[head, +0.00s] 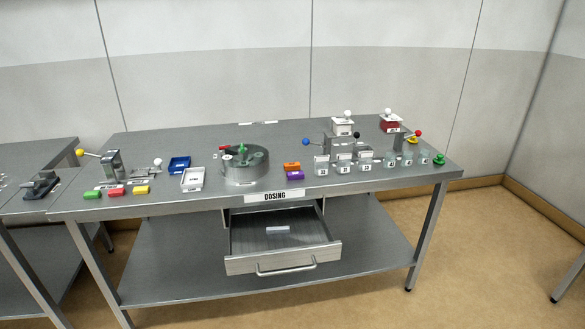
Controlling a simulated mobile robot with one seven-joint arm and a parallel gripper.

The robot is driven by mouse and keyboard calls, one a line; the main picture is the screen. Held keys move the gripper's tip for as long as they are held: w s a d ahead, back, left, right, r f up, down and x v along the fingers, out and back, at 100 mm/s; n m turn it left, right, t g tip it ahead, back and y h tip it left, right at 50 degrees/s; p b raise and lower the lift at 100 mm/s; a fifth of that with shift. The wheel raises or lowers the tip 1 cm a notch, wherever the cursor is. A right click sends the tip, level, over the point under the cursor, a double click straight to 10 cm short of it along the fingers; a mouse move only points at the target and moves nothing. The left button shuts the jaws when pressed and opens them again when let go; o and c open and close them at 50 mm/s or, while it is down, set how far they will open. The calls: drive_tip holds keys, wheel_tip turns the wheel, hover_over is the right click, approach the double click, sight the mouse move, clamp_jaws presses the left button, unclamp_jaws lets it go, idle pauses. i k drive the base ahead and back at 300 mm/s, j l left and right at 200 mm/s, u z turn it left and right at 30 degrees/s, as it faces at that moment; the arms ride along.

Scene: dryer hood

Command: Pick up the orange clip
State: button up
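A small orange piece (291,166), which looks like the orange clip, lies near the middle of the steel table (215,202). It is just behind a purple piece (295,175) of similar size, and I cannot tell if the two touch. Its exact shape is too small to make out. My gripper is not in view.
A round grey container (244,176) stands left of the orange piece, and several clear jars (343,166) stand right of it. White (192,181) and blue (179,164) trays lie farther left. An open drawer (283,263) sticks out below the front edge.

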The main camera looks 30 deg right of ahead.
sight(291, 166)
drive_tip(key=i+j, duration=0.1)
drive_tip(key=i, duration=0.4)
drive_tip(key=i+j+z, duration=0.1)
drive_tip(key=i, duration=0.45)
drive_tip(key=i+j, duration=0.15)
drive_tip(key=i, duration=0.35)
drive_tip(key=i+j+z, duration=0.1)
drive_tip(key=i, duration=0.4)
drive_tip(key=z, duration=1.05)
drive_tip(key=i+j, duration=0.1)
drive_tip(key=i, duration=0.45)
